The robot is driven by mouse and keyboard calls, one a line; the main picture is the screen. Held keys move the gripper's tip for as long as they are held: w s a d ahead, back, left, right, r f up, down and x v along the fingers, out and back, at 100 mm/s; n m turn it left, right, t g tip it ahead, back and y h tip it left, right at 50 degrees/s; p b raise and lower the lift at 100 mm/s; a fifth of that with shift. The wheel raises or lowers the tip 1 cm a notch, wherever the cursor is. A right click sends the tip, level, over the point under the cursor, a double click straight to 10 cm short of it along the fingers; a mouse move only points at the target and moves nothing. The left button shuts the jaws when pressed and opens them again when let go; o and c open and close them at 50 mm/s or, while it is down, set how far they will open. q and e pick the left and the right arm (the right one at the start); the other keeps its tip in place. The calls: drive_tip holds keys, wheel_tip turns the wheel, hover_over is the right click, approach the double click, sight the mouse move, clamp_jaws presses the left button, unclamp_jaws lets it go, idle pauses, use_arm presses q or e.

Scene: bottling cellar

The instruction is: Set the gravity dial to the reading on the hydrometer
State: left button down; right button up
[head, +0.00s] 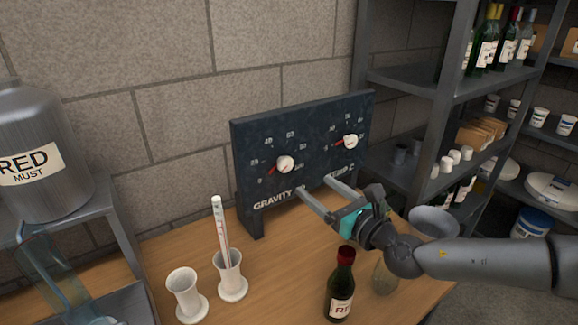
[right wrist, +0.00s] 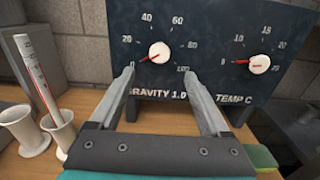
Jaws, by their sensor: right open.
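The dark board (head: 306,135) carries the gravity dial, a white knob (head: 285,164) with a red pointer aimed lower left, near 0 in the right wrist view (right wrist: 160,52). The hydrometer (head: 221,230) leans in a white cylinder (head: 232,278) left of the board; it also shows in the right wrist view (right wrist: 38,85), its reading too small to tell. My right gripper (head: 314,186) is open and empty, its fingers pointing at the board below the gravity dial, apart from the knob. My left gripper is not in view.
A second knob (head: 350,141) marked TEMP C sits right of the gravity dial. An empty white cylinder (head: 185,296) and a red-capped bottle (head: 341,285) stand on the wooden table (head: 275,270). A RED MUST can (head: 38,150) is at left, metal shelving (head: 412,80) at right.

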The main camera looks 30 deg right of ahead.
sight(287, 164)
drive_tip(key=w, duration=0.3)
drive_tip(key=w+a, duration=0.1)
drive_tip(key=w, duration=0.5)
drive_tip(key=shift+w+a, duration=0.2)
drive_tip(key=shift+w, duration=0.2)
drive_tip(key=shift+w+a, duration=0.15)
drive_tip(key=shift+w, duration=0.55)
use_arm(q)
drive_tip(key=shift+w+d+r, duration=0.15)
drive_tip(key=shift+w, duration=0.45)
use_arm(e)
drive_tip(key=shift+c, duration=0.2)
clamp_jaws()
